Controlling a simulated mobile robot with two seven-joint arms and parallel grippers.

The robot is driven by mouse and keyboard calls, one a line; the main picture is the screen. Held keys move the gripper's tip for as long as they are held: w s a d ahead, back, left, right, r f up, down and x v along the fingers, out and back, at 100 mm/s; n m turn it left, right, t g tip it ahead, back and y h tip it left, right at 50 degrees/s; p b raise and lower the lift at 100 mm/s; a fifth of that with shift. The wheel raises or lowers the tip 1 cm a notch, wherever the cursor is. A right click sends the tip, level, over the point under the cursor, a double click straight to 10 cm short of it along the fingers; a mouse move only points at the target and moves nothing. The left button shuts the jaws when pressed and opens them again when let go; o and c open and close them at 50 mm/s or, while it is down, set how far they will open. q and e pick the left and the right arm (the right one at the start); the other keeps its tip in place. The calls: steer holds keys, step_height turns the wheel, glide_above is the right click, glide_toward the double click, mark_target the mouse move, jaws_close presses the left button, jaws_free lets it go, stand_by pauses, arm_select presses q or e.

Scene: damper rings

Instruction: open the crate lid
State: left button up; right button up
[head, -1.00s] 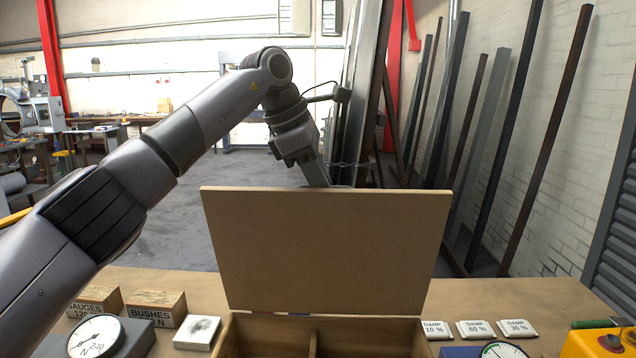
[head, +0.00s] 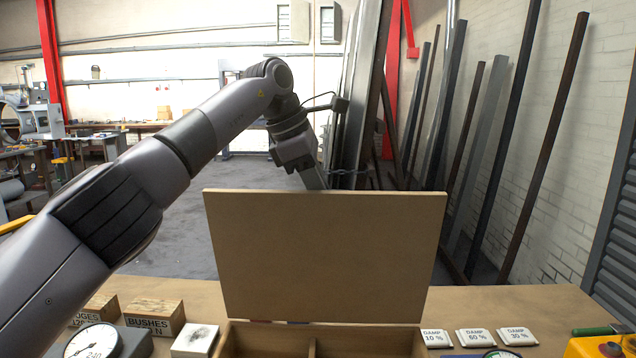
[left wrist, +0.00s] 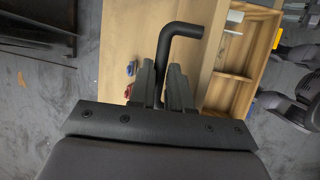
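The crate lid (head: 325,255) is a brown board standing about upright at the back of the wooden crate (head: 250,340), whose divided inside shows at the bottom of the head view. The crate also shows in the left wrist view (left wrist: 259,40). My left arm reaches behind the lid, which hides the left gripper's fingertips in the head view. In the left wrist view my left gripper (left wrist: 163,85) has its fingers on both sides of a black bent handle (left wrist: 182,30) and looks shut on it. My right gripper is in neither view.
Left of the crate are a dial gauge (head: 93,343), labelled wooden blocks (head: 154,316) and a white square (head: 194,341). Right of it lie several white label tiles (head: 475,338) and a yellow box (head: 590,347). Small blue and red things (left wrist: 130,68) lie behind the lid.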

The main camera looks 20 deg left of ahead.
arm_select(q)
steer(key=shift+o, duration=1.1)
steer(key=shift+w+a+f, duration=0.15)
steer(key=shift+w+f, duration=0.1)
steer(key=shift+f, duration=0.35)
steer(key=shift+w, duration=0.15)
steer(key=shift+s+r, duration=0.25)
steer(key=shift+r, duration=0.2)
steer(key=shift+v, duration=3.15)
steer(key=shift+a, duration=0.1)
